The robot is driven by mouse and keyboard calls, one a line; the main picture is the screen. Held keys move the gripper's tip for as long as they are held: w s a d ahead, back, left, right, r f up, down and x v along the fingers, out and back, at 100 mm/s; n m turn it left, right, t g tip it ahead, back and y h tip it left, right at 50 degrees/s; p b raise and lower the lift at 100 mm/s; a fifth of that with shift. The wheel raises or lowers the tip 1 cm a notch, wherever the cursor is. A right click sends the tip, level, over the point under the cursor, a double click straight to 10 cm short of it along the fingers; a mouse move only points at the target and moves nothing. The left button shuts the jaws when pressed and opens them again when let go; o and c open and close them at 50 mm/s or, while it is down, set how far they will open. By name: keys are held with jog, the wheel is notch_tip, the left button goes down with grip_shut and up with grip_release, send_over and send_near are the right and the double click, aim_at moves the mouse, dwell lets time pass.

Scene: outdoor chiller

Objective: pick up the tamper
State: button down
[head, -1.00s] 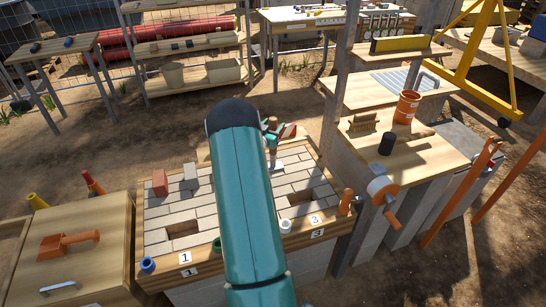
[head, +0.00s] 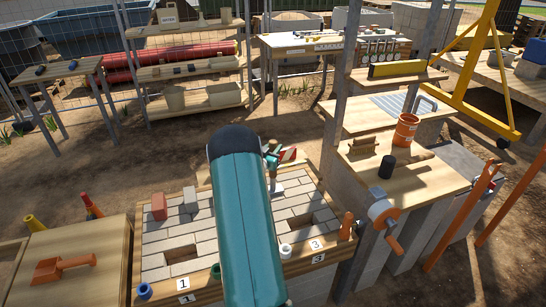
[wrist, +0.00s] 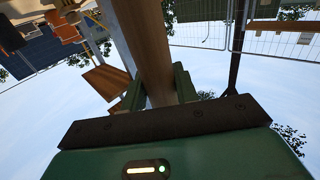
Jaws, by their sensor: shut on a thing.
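In the wrist view my gripper (wrist: 158,88) has its two green fingers on either side of a long brown wooden bar, and it is shut on it. The bar looks like the handle of the tamper (wrist: 149,45); it runs up and out of the top of the picture. The tamper's foot cannot be made out. In the head view my teal arm stretches over the brick-topped bench and hides much of its middle. A small teal part and a red-and-white piece show just right of the arm's far end; what they belong to is unclear.
The brick-topped bench (head: 165,247) carries a red brick (head: 158,206), a grey block (head: 190,201) and cups along its front. An orange float (head: 65,267) lies on the left bench.

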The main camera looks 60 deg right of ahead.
aim_at(273, 141)
jog(key=shift+r, duration=1.65)
jog(key=a+r, duration=0.9)
jog(key=a, duration=0.5)
jog(key=shift+s+r, duration=0.25)
jog(key=shift+s, duration=0.2)
jog(key=c, duration=1.8)
grip_release()
jog(key=shift+c, duration=0.2)
grip_shut()
